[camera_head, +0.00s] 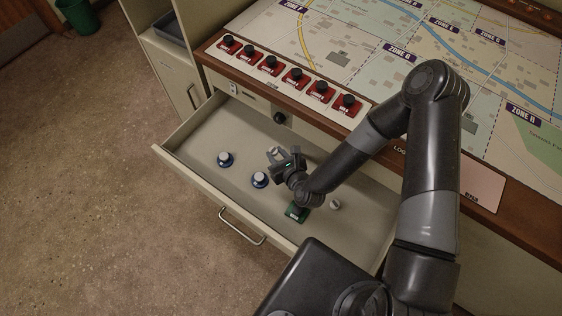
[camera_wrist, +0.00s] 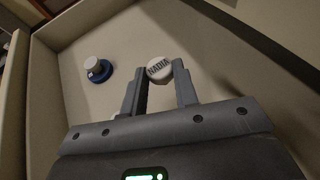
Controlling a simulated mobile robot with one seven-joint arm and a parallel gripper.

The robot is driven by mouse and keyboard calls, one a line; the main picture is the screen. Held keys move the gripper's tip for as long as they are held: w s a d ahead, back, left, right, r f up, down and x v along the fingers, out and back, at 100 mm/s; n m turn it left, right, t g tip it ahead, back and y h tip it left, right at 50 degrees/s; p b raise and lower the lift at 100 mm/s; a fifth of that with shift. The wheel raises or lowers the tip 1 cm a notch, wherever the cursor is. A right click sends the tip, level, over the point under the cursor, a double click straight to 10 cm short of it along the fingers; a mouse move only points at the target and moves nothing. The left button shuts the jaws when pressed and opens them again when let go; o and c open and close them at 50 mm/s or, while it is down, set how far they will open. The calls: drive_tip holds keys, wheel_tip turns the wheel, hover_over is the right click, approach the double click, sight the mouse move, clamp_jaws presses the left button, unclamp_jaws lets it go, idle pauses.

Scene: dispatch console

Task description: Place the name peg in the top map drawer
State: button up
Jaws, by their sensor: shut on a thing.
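The name peg is a small white cap with dark lettering that looks like "NADIA". In the wrist view the name peg (camera_wrist: 158,69) sits between the fingertips of my gripper (camera_wrist: 161,82), which is shut on it. In the head view my gripper (camera_head: 276,155) is over the inside of the open top map drawer (camera_head: 195,150). The peg shows there only as a small pale spot at the fingertips. I cannot tell whether it touches the drawer floor. The drawer is pulled out beneath the map console.
Several red units with black knobs (camera_head: 294,76) line the console edge.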

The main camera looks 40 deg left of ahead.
drive_tip(key=shift+f, duration=2.6)
drive_tip(key=o, duration=0.9)
drive_tip(key=shift+f, duration=0.1)
drive_tip(key=shift+o, duration=0.2)
drive_tip(key=v, duration=1.2)
drive_tip(key=shift+r, duration=0.25)
